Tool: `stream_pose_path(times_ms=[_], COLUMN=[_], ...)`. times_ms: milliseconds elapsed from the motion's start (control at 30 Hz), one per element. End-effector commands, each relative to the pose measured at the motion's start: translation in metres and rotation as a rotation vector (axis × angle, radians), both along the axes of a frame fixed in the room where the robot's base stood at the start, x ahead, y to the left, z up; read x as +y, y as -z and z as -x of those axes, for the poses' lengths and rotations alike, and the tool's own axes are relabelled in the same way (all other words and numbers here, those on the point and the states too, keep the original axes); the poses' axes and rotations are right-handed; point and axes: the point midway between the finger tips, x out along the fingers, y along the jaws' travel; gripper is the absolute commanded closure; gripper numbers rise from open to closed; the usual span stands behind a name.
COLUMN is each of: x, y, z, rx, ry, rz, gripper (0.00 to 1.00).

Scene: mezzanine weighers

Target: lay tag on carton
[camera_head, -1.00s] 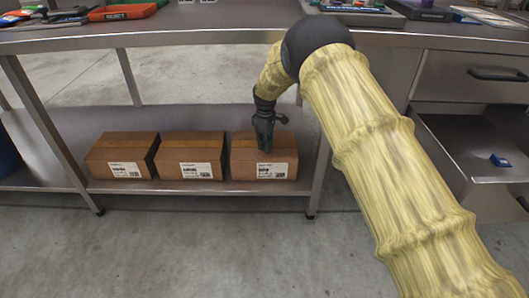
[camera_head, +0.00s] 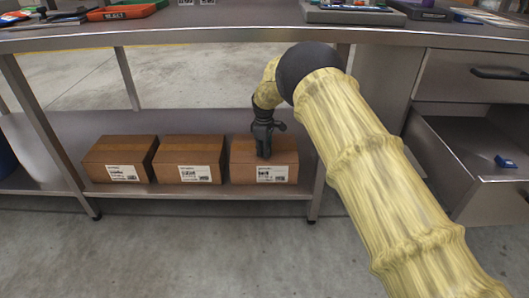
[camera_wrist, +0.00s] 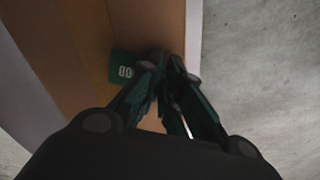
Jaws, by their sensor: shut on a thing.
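Three closed brown cartons stand in a row on the lower shelf: a left carton (camera_head: 120,158), a middle carton (camera_head: 189,158) and a right carton (camera_head: 250,160). Each has a white printed label on its front. My gripper (camera_head: 264,153) points down at the right carton, over its top near the front edge. In the wrist view my gripper (camera_wrist: 170,62) is shut on a green tag (camera_wrist: 122,67) with white letters, partly hidden by the fingers. The tag appears over the brown carton top (camera_wrist: 85,35); I cannot tell whether it touches.
The steel shelf (camera_head: 215,190) has a table leg (camera_head: 317,190) close to the right carton. The worktop (camera_head: 200,35) lies above the cartons. An open drawer (camera_head: 470,150) at the right holds a small blue object (camera_head: 505,161).

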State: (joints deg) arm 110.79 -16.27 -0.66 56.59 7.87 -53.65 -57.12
Motion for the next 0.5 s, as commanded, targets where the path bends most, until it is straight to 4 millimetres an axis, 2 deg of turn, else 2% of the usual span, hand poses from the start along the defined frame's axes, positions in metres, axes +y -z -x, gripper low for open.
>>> stream_pose_path(times_ms=[100, 133, 233, 500], x=[0.0000, 0.0001, 0.0001, 0.0002], y=[0.0023, 0.0024, 0.0025, 0.0026], z=[0.0001, 0.0000, 0.0001, 0.0002], rx=[0.000, 0.000, 0.000, 0.000], ry=[0.000, -0.001, -0.001, -0.001], rz=[0.000, 0.000, 0.000, 0.000], gripper=[1.00, 0.90, 0.72, 0.72])
